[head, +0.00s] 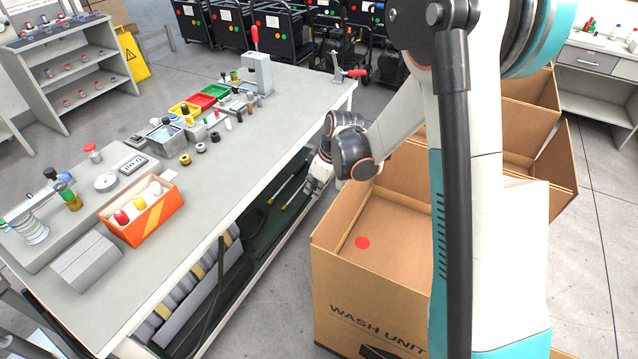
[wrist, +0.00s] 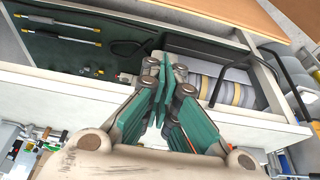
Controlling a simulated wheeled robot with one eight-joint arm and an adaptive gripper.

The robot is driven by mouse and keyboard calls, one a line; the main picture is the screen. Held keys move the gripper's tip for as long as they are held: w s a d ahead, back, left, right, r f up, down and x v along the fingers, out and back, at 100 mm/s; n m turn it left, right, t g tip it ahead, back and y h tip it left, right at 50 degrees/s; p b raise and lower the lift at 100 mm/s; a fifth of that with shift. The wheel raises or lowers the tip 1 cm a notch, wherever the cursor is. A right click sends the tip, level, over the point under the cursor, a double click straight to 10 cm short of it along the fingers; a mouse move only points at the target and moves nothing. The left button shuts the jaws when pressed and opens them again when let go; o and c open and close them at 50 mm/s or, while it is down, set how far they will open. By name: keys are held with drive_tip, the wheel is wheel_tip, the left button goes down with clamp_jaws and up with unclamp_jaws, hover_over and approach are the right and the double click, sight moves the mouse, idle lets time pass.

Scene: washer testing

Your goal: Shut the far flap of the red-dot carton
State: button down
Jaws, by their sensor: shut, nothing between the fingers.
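The red-dot carton (head: 372,312) is a brown box marked "WASH UNIT", standing on the floor right of the workbench. Its red dot (head: 362,243) lies on a flat brown panel at the top. A far brown panel (head: 402,172) stands raised at the back, partly hidden by my arm, which also covers the carton's right side. My gripper (head: 317,185) is beside the bench edge, left of the raised panel and apart from it. In the wrist view my gripper's green-padded fingers (wrist: 163,68) are together, with nothing between them.
The workbench (head: 225,165) stands close on the left, its lower shelf (wrist: 120,50) holding rods and grey rolls. Open brown cartons (head: 528,110) stand behind my arm at right. Bare floor (head: 270,325) lies between bench and carton.

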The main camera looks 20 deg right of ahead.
drive_tip(key=shift+s+d+f+b, duration=0.75)
drive_tip(key=shift+s+d+f, duration=0.2)
drive_tip(key=shift+s+d, duration=0.25)
drive_tip(key=shift+d, duration=0.1)
